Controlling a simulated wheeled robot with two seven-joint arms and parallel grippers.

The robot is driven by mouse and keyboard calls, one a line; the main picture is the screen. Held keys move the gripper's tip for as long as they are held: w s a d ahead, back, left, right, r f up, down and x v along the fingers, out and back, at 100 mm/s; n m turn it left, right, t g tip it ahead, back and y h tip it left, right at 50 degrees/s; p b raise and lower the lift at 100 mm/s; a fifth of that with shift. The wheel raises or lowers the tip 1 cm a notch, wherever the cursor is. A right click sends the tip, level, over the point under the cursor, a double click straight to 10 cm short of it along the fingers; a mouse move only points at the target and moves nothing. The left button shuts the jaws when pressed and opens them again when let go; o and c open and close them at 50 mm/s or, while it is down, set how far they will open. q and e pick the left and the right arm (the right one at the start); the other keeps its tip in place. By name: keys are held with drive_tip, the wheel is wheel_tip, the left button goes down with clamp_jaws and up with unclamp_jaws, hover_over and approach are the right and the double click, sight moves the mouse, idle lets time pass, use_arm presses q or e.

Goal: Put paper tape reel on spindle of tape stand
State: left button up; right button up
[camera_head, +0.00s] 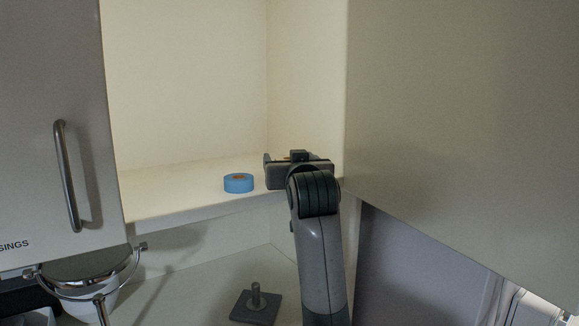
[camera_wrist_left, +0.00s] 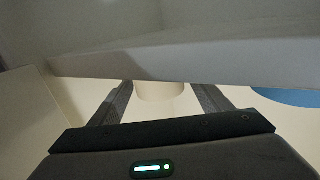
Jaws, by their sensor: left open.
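A pale, rounded object, seemingly the paper tape reel (camera_wrist_left: 160,92), shows between the fingers in the left wrist view, partly cut off by a grey edge. In the head view my gripper hides nearly all of it; a small orange-brown bit shows there. My left gripper (camera_head: 290,160) is open at the shelf's front right, its fingers on either side of the pale object; contact cannot be told. The tape stand (camera_head: 244,313), a dark square base with an upright, bare spindle (camera_head: 256,294), sits on the lower counter. My right gripper is not in view.
A blue tape reel (camera_head: 239,183) lies on the shelf (camera_head: 160,192) just left of my gripper; it also shows in the left wrist view (camera_wrist_left: 288,97). Cabinet doors flank the opening. A metal-framed bowl-like thing (camera_head: 92,272) stands at lower left. The shelf's left part is clear.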

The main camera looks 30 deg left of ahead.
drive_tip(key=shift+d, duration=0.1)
use_arm(q)
drive_tip(key=c, duration=1)
drive_tip(key=shift+c, duration=0.8)
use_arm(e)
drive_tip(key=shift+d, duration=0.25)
use_arm(q)
drive_tip(key=shift+r, duration=0.1)
